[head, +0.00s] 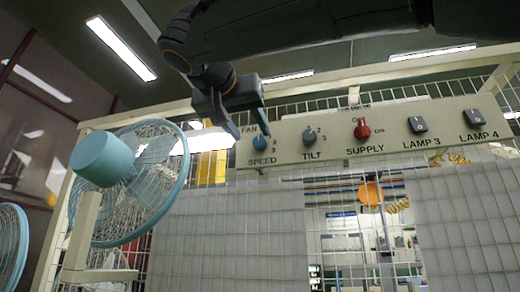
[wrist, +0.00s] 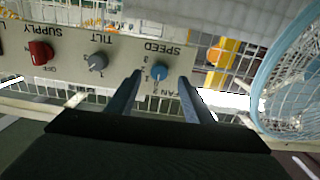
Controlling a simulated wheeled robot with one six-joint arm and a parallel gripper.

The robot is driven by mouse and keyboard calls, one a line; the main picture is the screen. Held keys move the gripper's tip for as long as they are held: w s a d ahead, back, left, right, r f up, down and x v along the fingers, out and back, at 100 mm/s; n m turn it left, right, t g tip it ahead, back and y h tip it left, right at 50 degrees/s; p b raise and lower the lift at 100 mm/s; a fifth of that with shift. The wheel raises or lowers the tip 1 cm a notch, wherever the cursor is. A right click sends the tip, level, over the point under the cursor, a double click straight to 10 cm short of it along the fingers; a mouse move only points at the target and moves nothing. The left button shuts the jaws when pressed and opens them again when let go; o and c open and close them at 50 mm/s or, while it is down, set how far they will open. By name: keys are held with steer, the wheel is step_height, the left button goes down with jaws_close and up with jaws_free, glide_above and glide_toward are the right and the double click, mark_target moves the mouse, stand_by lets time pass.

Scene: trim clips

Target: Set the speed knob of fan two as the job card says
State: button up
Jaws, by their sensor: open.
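The blue speed knob (head: 259,143) sits at the left end of the beige control panel (head: 336,147), above the word SPEED. In the wrist view the same knob (wrist: 160,77) appears upside down, with FAN 2 lettering and several numbers around it. Its pointer setting is too small to tell. My gripper (head: 251,132) is open in front of the knob. In the wrist view my gripper (wrist: 161,75) has one finger on each side of the knob, with gaps visible; I cannot tell how deep they reach. No readable job card shows.
Right of the speed knob are the grey tilt knob (head: 309,137), red supply knob (head: 362,130) and switches for lamp 3 (head: 417,124) and lamp 4 (head: 473,117). A blue caged fan (head: 150,185) stands left, another (head: 12,245) at the far left. Wire mesh backs the panel.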

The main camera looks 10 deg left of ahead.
mark_target(259, 140)
steer(key=w+p, duration=0.1)
steer(key=w, duration=0.1)
steer(key=w+p, duration=0.1)
steer(key=w, duration=0.1)
steer(key=w+r+p, duration=0.1)
steer(key=w, duration=0.2)
steer(key=shift+d+r, duration=0.1)
steer(key=shift+d, duration=0.2)
steer(key=c, duration=1)
